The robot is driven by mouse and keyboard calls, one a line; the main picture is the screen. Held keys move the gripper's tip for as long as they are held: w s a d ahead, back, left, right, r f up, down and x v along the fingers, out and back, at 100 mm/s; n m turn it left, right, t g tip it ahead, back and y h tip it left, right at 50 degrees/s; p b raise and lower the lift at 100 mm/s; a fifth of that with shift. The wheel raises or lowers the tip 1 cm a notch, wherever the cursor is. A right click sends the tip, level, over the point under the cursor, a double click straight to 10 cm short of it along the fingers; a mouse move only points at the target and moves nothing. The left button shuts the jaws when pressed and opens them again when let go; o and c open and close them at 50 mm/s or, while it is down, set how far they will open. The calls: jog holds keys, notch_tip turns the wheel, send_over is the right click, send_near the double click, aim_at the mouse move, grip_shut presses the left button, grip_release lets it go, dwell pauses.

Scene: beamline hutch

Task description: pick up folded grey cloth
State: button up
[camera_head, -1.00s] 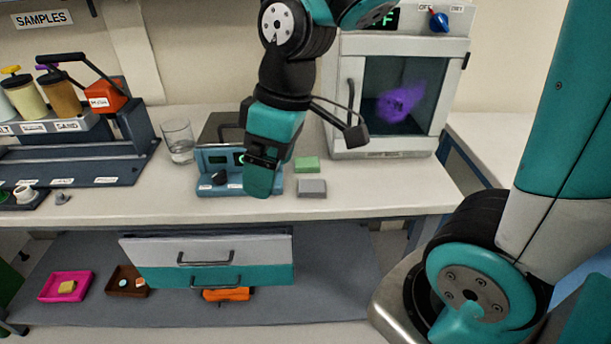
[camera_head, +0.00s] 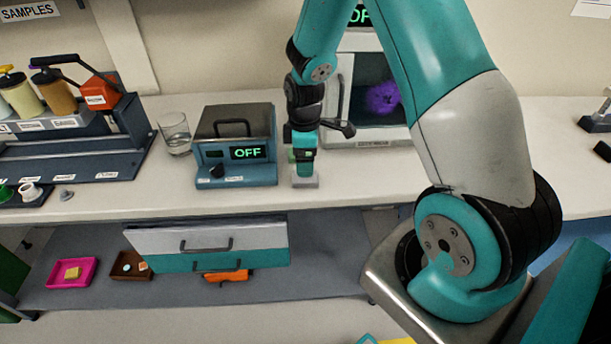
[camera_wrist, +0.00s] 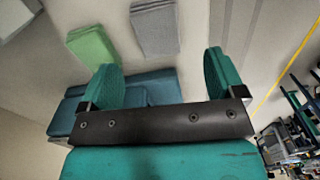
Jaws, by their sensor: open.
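The folded grey cloth (camera_head: 308,182) lies on the bench top, right of the blue device. My gripper (camera_head: 304,168) points down just over it and hides part of it. In the wrist view the grey cloth (camera_wrist: 155,27) shows whole, beyond the fingertips and roughly in line with the gap between them. My gripper (camera_wrist: 162,72) is open there, with nothing between its two teal fingers. The head view does not show whether the fingers touch the cloth.
A folded green cloth (camera_wrist: 91,45) lies close beside the grey one. The blue device (camera_head: 237,150) with an OFF display stands left of my gripper. A glass-doored oven (camera_head: 372,100) stands behind. An open drawer (camera_head: 207,240) juts out below the bench edge.

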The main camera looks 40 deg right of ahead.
jog(key=shift+w+f+p, duration=0.2)
jog(key=shift+f+p, duration=0.7)
jog(key=shift+f, duration=2.3)
jog(key=c, duration=1)
